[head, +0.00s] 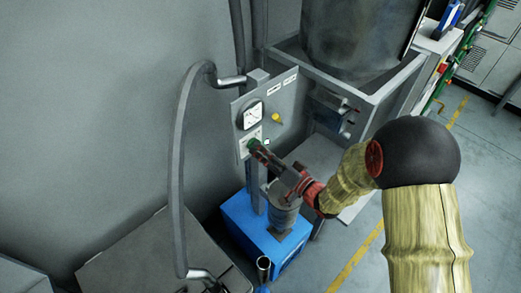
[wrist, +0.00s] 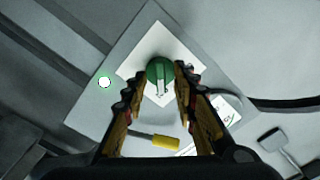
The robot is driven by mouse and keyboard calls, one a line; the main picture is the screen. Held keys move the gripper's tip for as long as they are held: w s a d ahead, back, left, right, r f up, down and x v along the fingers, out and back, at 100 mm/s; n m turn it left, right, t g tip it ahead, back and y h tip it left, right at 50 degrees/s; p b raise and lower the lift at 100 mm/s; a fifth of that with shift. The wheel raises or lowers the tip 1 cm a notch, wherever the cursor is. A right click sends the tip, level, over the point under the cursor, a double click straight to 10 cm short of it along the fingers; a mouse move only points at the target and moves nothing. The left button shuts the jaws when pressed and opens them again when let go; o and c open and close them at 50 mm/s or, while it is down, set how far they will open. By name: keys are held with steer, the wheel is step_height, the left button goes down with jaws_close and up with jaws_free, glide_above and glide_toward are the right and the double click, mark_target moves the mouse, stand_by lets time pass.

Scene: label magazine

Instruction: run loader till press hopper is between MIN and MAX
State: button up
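A control panel (head: 284,100) on a post carries a round white gauge (head: 252,115), a yellow-handled switch (head: 276,117) and a green knob (head: 253,144). My gripper (head: 258,150) is at the green knob. In the wrist view the green knob (wrist: 160,70), with a pale pointer, lies between the two fingertips of my gripper (wrist: 158,76). The fingers are apart, with a small gap beside the knob; I cannot tell whether either touches it. A large grey hopper (head: 360,35) stands in a frame behind. MIN and MAX marks and the fill level are not readable.
A blue base (head: 240,224) with a grey cylinder (head: 284,212) stands below the panel. A bent grey hose (head: 176,170) runs down at left to a grey box (head: 150,255). The yellow handle (wrist: 154,141) and a white lamp (wrist: 104,82) flank the knob. Floor is clear at right.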

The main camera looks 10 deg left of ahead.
steer(key=v, duration=1.1)
